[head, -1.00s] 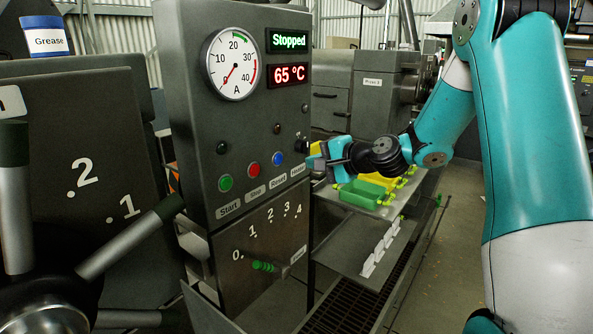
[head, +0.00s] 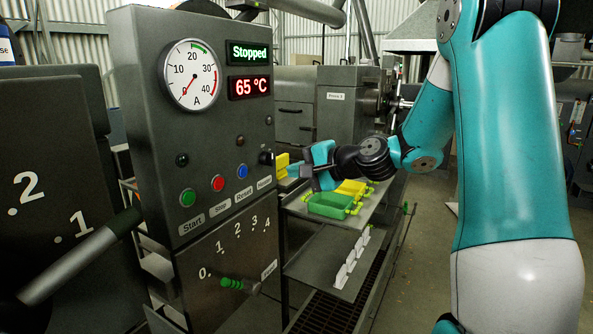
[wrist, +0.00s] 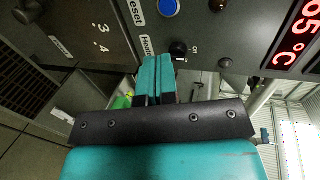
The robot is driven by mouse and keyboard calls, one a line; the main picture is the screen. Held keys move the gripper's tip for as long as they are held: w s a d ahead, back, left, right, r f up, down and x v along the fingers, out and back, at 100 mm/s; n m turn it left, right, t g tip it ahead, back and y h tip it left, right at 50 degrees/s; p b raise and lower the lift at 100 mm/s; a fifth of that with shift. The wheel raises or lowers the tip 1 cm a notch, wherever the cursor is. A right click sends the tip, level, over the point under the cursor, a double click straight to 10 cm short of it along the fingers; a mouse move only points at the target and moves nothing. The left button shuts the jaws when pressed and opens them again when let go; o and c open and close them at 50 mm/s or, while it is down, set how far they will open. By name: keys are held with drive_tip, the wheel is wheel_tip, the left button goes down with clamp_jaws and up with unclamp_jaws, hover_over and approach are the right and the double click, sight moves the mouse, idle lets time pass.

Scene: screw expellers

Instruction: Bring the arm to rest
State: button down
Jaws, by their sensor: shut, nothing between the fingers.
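My gripper (head: 300,171) is just right of the grey control panel (head: 140,130), in front of the parts shelf, with its fingers toward the panel. In the wrist view, its two teal fingers (wrist: 155,72) lie together with nothing between them. They point toward the black heater knob (wrist: 179,49), and I cannot tell the exact gap to the panel. The knob also shows in the head view (head: 266,158). My arm is bent, coming down from the upper right.
The display (head: 249,51) reads "Stopped", and the one below (head: 249,86) reads 65 °C. The gauge (head: 190,74) points near 0. A green bin (head: 331,206) and a yellow bin (head: 352,188) stand on a shelf below my gripper. Open floor (head: 425,255) lies right of the shelf.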

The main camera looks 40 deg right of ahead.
drive_tip(key=s+a+f+n+g+y+b, duration=0.1)
drive_tip(key=s+a+n+g, duration=0.3)
drive_tip(key=a, duration=0.5)
drive_tip(key=s+a+f+n+g+y, duration=0.1)
drive_tip(key=s+a+n+g, duration=0.25)
drive_tip(key=a+n, duration=0.4)
drive_tip(key=s+a+f+n+g+h, duration=0.1)
drive_tip(key=s+a+n+g, duration=0.1)
drive_tip(key=s, duration=0.4)
drive_tip(key=s+a+f+n+g+h, duration=0.1)
drive_tip(key=s+a+n, duration=0.1)
drive_tip(key=s+n, duration=0.2)
drive_tip(key=s+a+f+n+g+h+b, duration=0.1)
drive_tip(key=s+a+n+g, duration=0.1)
drive_tip(key=s, duration=0.8)
drive_tip(key=shift+a+f+n+g, duration=0.2)
drive_tip(key=shift+a+n+g, duration=0.15)
drive_tip(key=shift+a+n, duration=0.25)
